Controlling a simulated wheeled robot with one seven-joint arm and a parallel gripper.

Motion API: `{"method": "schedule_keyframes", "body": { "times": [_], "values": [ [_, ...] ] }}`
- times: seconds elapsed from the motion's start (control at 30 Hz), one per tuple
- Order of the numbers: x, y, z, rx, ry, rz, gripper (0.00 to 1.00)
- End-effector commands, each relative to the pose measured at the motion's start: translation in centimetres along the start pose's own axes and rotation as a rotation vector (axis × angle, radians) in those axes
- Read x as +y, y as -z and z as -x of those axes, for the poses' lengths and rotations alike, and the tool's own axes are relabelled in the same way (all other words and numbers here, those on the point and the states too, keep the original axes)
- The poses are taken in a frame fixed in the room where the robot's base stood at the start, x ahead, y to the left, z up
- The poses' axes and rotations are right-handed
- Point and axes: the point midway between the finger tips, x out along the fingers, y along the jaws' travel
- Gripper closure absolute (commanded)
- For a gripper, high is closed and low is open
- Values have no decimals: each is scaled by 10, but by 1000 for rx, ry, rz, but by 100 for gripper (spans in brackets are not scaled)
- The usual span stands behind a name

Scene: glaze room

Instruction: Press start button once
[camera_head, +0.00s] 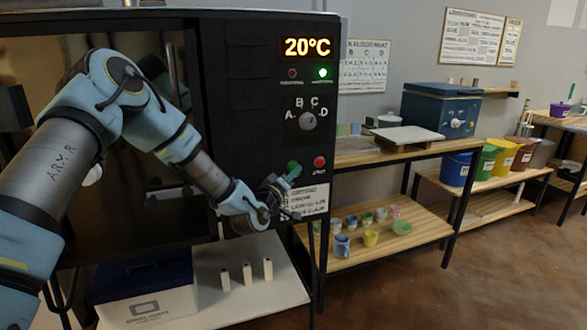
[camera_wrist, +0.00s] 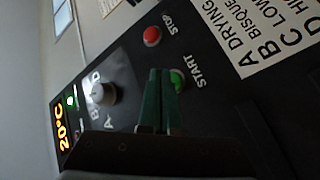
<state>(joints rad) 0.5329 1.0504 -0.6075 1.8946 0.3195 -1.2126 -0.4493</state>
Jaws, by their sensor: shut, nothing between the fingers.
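The green start button (camera_wrist: 178,80) is on the dark kiln control panel, beside the word START. In the wrist view, my gripper (camera_wrist: 161,72) has its two green fingers shut together with nothing between them. The fingertips are right beside the start button and partly cover its edge. I cannot tell whether they touch it. In the head view, my gripper (camera_head: 294,173) is in front of the lower panel, and green fingers and button are hard to tell apart there. The red stop button (camera_wrist: 152,36) is beside the start button; it also shows in the head view (camera_head: 320,162).
The panel has a dial (camera_head: 307,121) marked A to D, a lit green lamp (camera_head: 323,72) and a display (camera_head: 307,47) reading 20°C. A label (camera_head: 308,199) is below the buttons. A shelf (camera_head: 345,261) with small cups stands to the right.

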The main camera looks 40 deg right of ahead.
Motion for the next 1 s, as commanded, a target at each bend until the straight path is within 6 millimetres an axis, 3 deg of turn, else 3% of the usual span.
{"method": "schedule_keyframes", "body": {
  "times": [1.0],
  "values": [
    [-6, 6, -8, 0, 0, 0, 100]
  ]
}}
